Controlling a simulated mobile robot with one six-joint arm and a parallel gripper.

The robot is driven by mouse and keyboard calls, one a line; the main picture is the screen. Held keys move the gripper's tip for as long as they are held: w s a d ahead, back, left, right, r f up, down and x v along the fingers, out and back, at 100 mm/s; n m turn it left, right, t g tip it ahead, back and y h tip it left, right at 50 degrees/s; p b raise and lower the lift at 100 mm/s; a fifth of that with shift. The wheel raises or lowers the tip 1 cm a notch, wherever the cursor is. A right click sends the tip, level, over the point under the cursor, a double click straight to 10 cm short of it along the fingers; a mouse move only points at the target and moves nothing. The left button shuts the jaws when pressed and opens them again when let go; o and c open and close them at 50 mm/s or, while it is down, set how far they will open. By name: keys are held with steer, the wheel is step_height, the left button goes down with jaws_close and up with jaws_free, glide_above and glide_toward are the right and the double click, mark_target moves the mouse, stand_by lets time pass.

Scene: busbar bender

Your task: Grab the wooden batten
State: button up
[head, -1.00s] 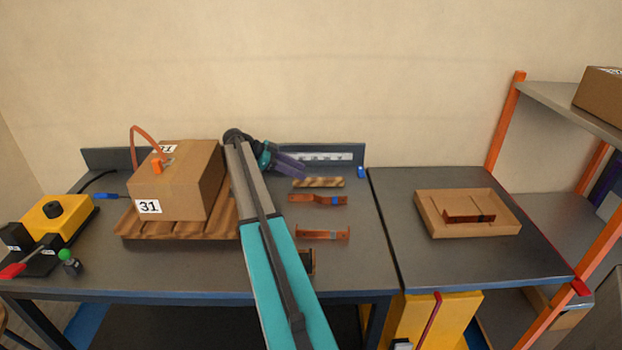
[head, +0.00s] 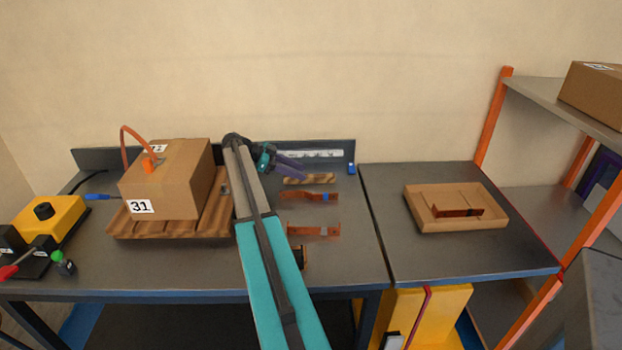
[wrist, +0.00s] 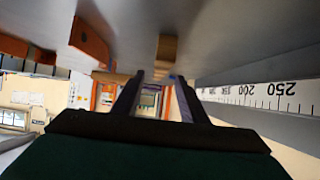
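The wooden batten (head: 309,179) is a short light-brown striped bar lying on the bench near the back ledge in the head view. In the wrist view, which looks upside down, it shows as a tan block (wrist: 166,50) on the bench surface, ahead of the fingers. My gripper (head: 298,170) has purple fingers and is just behind and left of the batten in the head view. The wrist view shows the two fingers (wrist: 157,90) spread apart with nothing held between them. I cannot tell the exact gap to the batten.
Two copper bars (head: 310,196) (head: 314,231) lie in front of the batten. A ruler strip (head: 315,154) runs along the back ledge. A cardboard box (head: 165,180) on a wooden pallet (head: 130,226) stands left of my arm. A tray (head: 460,224) sits on the right table.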

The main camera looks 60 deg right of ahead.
mark_target(309, 175)
stand_by(0.3)
steer(key=shift+p+x, duration=0.8)
steer(key=shift+x, duration=1.8)
jaws_close()
